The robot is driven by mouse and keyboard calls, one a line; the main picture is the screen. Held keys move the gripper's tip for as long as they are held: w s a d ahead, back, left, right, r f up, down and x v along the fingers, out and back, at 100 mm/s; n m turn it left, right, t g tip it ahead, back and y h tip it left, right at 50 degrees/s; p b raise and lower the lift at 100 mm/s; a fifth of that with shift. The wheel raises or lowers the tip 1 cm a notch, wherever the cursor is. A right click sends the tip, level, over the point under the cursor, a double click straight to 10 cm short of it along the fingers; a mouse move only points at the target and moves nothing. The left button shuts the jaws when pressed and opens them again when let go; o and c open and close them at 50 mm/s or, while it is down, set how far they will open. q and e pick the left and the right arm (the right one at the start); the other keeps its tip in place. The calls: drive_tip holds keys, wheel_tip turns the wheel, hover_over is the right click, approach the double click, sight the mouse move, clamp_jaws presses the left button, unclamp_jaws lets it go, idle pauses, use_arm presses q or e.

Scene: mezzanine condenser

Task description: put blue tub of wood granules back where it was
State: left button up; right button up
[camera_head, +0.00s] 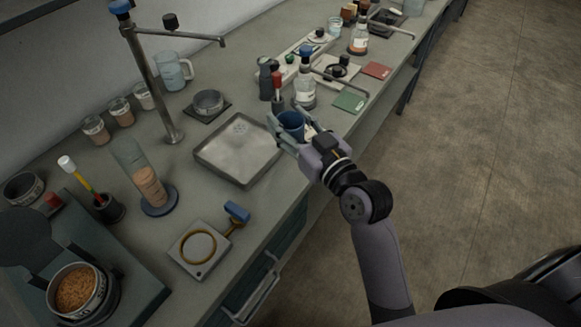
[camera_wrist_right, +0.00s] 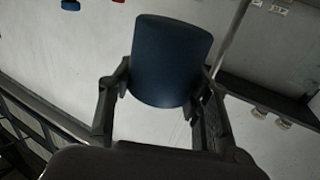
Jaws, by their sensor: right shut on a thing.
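The blue tub (camera_head: 292,121) is in my right gripper (camera_head: 291,130), near the right corner of the sink tray and by the bench's front edge. In the right wrist view the tub (camera_wrist_right: 170,58) stands slightly tilted in the picture between the two fingers (camera_wrist_right: 164,88), which press on its sides. What the tub holds cannot be made out. I cannot tell exactly how high it is above the bench. My left gripper is not in view.
A shallow metal sink tray (camera_head: 212,171) lies left of the tub. A bottle with a blue cap (camera_head: 304,90), a red-topped item (camera_head: 277,90) and a green pad (camera_head: 349,101) are just beyond it. A tap (camera_head: 155,85) rises behind the sink. The bench front near the square plate (camera_head: 199,273) has little clutter.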

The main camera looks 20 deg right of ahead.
wheel_tip(320, 180, down, 10)
drive_tip(key=shift+r+b, duration=0.2)
drive_tip(key=shift+b, duration=0.5)
wheel_tip(320, 180, down, 4)
drive_tip(key=shift+f+b, duration=0.1)
drive_tip(key=shift+b, duration=0.35)
drive_tip(key=o, duration=1.2)
drive_tip(key=shift+c, duration=0.2)
